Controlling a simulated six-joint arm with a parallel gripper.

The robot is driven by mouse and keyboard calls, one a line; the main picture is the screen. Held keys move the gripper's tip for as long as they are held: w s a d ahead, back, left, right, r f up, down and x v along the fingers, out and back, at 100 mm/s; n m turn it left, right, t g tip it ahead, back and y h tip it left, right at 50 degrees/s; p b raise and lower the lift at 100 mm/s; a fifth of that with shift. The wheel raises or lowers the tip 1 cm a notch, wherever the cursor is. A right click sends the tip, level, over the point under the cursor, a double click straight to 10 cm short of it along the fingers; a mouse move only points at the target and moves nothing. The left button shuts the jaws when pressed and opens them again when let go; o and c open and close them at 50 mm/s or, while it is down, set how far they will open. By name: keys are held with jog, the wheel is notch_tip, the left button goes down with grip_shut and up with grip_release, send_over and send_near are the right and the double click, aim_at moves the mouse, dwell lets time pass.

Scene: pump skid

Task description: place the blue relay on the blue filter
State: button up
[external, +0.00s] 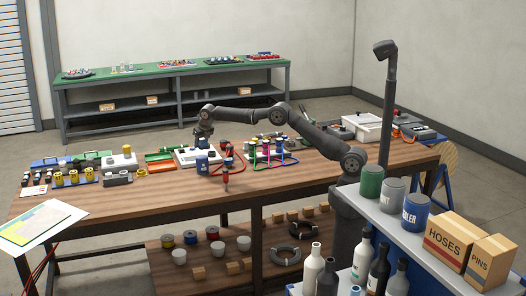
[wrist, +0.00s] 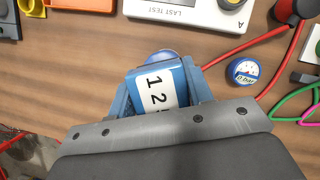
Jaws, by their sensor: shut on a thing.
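The blue relay (wrist: 150,88), a blue block with a white label bearing black digits, is between the fingers of my gripper (wrist: 158,92) in the wrist view. My gripper is shut on it. A rounded blue top (wrist: 160,55), likely the blue filter, shows just past the relay's far edge; the relay hides most of it. In the external view my gripper (external: 203,138) points down over the bench, above a blue body (external: 202,165) in front of the white tester. Relay and filter are hard to separate there, and I cannot tell whether they touch.
A white test instrument (wrist: 188,12) lies just beyond the relay. A blue-rimmed gauge (wrist: 243,72) and a red hose (wrist: 240,44) are to the right, with a dark and red part (wrist: 292,10) farther up. An orange tray (wrist: 88,4) is at upper left. Bare wood lies left.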

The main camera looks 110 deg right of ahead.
aim_at(203, 139)
jog(key=shift+w+a+f, duration=0.1)
jog(key=shift+w+f, duration=0.05)
jog(key=shift+w, duration=0.05)
jog(key=shift+f, duration=1.95)
jog(key=shift+f, duration=0.15)
jog(key=o, duration=1.1)
jog(key=shift+c, duration=0.2)
jog(key=v, duration=1.2)
jog(key=shift+s, duration=0.1)
